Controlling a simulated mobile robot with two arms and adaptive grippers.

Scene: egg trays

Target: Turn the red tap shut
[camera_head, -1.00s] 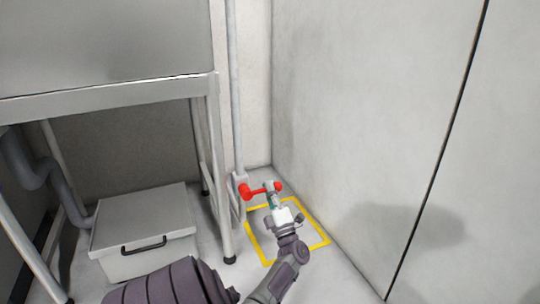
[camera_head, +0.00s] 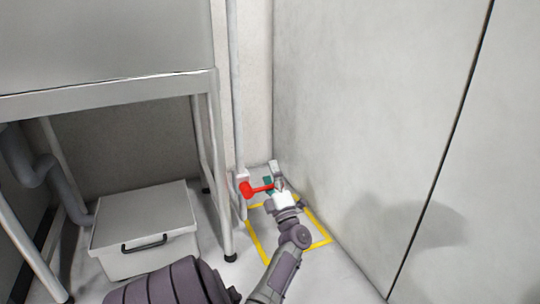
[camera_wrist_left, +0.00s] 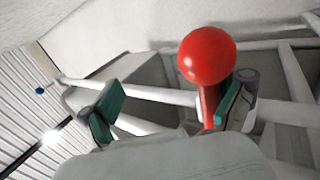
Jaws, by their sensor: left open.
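My right gripper is not in view.
A grey metal table (camera_head: 110,91) stands at the left, its leg close to the tap. A lidded grey box (camera_head: 145,215) is under it. A yellow square (camera_head: 256,249) marks the floor below the tap. A smooth wall (camera_head: 370,130) rises close on the right.

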